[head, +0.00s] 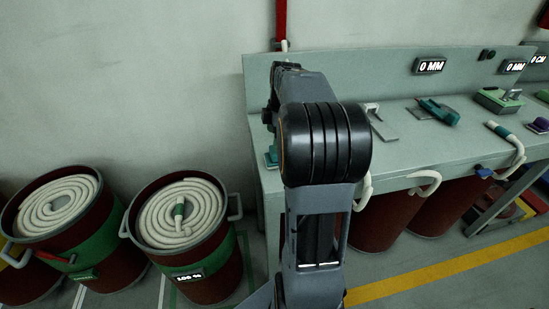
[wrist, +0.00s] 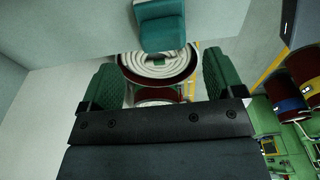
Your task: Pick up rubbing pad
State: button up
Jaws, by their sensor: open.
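A teal block, which looks like the rubbing pad, shows at the top centre of the wrist view (wrist: 162,27). In the head view a small teal piece, likely the same pad (head: 271,158), shows at the left end of the bench, partly hidden by my arm. My gripper (wrist: 160,75) has its two green fingers wide apart with nothing between them. The block lies beyond the fingertips, roughly centred on the gap and apart from them. In the head view my arm hides the gripper.
The grey-green bench (head: 410,75) runs right along the wall, with a teal tool (head: 438,111), a green device (head: 497,100) and white hose ends on it. Dark red drums with coiled white hose (head: 182,213) stand left of the bench. A yellow line crosses the floor.

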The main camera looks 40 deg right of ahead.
aim_at(275, 156)
jog(key=shift+a+f, duration=0.2)
jog(key=shift+f, duration=1.2)
jog(key=shift+a+f, duration=0.2)
jog(key=shift+f, duration=1.15)
jog(key=c, duration=1)
